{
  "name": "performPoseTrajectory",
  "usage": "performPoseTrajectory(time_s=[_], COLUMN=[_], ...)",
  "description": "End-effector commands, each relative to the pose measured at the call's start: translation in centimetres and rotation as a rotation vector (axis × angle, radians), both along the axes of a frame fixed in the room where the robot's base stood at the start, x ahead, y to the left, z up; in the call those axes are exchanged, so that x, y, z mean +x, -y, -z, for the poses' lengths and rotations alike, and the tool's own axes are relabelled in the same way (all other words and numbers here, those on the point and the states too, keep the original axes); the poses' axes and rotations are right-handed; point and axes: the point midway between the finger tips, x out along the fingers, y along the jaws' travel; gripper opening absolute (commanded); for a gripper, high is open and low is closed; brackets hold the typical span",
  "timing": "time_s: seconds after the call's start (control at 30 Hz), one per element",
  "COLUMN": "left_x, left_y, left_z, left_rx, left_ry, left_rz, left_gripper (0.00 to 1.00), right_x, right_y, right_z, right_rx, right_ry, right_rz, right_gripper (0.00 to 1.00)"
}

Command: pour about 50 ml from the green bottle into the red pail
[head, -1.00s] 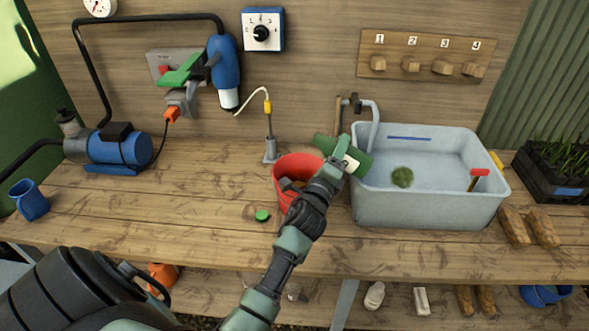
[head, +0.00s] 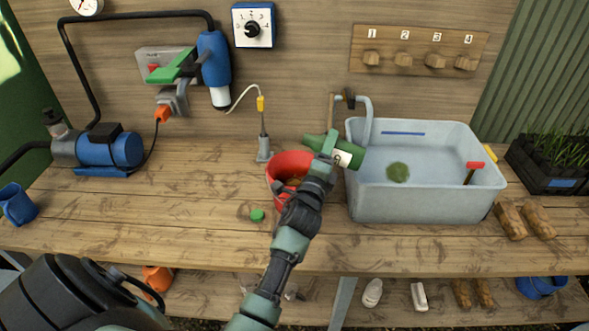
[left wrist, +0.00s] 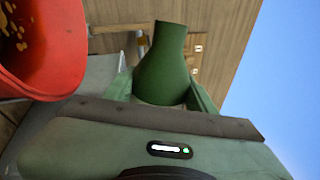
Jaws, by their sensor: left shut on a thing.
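My left gripper (head: 330,150) is shut around the bottle's body, above and to the right of the pail. In the left wrist view the bottle (left wrist: 165,65) stands out between the fingers, with the pail (left wrist: 60,75) at the left. Some yellowish bits show inside the pail. I see no stream from the bottle; its liquid level is hidden. A green cap (head: 257,215) lies on the bench. My right gripper is out of view.
A grey sink (head: 425,205) with a tap stands right of the pail. A small stand with a yellow-tipped probe (head: 263,150) is behind the pail. A blue pump (head: 110,150) and blue mug (head: 17,204) are at the left.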

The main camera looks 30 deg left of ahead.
Motion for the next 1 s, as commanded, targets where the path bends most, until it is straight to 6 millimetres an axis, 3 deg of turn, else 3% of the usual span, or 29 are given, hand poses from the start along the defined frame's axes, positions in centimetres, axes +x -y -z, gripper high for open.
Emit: performPoseTrajectory(time_s=[1.0], left_x=[0.21], left_y=[-0.08], left_z=[0.14], left_rx=[-0.051], left_ry=[0.018], left_rz=[0.003], left_gripper=[0.00], right_x=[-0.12], right_y=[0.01], right_z=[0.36], right_rx=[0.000], right_ry=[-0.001], right_rz=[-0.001], right_gripper=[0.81])
